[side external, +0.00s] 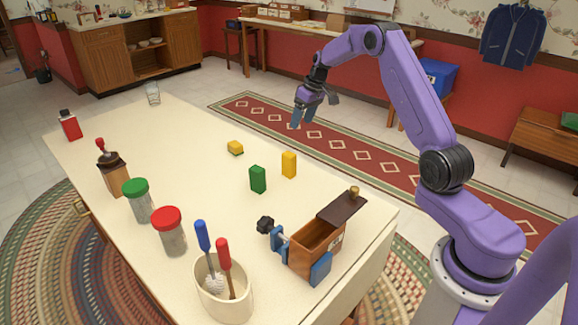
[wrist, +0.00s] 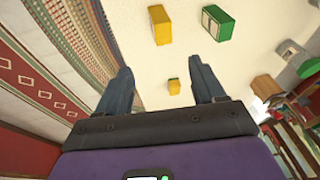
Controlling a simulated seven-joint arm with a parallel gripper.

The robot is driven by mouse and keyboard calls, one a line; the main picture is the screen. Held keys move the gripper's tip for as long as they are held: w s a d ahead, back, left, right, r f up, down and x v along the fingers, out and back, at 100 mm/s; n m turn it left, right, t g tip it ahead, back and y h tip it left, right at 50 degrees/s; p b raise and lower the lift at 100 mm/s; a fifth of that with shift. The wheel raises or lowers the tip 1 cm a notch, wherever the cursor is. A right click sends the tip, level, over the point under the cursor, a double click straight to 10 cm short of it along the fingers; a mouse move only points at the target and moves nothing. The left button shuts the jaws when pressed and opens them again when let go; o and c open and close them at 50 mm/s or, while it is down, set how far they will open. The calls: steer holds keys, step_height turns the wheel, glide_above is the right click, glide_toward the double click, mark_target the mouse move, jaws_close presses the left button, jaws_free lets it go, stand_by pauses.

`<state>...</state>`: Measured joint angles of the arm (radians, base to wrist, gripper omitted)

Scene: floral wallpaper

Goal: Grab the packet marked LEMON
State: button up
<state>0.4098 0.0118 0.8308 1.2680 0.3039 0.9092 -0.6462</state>
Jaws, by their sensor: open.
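Two yellow packets and one green packet are on the cream table; no LEMON lettering is readable on any. One yellow packet (side external: 289,164) stands upright and shows at the top of the wrist view (wrist: 160,25). The other yellow packet (side external: 235,148) lies low, farther left; in the wrist view it looks small (wrist: 174,86), between my fingers in the picture but beyond them. The green packet (side external: 258,179) stands beside the upright yellow one, also in the wrist view (wrist: 217,22). My gripper (side external: 303,121) is open and empty, raised near the table's far edge, apart from all packets.
A wooden box (side external: 314,250) with a dark lid and blue clamp parts is at the near right. A crock (side external: 224,292) of brushes, red-lidded jar (side external: 169,231), green-lidded jar (side external: 138,200), grinder (side external: 114,175), red bottle (side external: 70,126) and glass (side external: 152,93) line the left.

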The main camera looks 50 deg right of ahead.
glide_above(290, 154)
steer(key=s+d, duration=0.1)
step_height(290, 154, down, 7)
steer(key=shift+s+x, duration=0.15)
steer(key=shift+x, duration=1.2)
steer(key=shift+s+x, duration=0.1)
steer(key=shift+x, duration=1.25)
jaws_close()
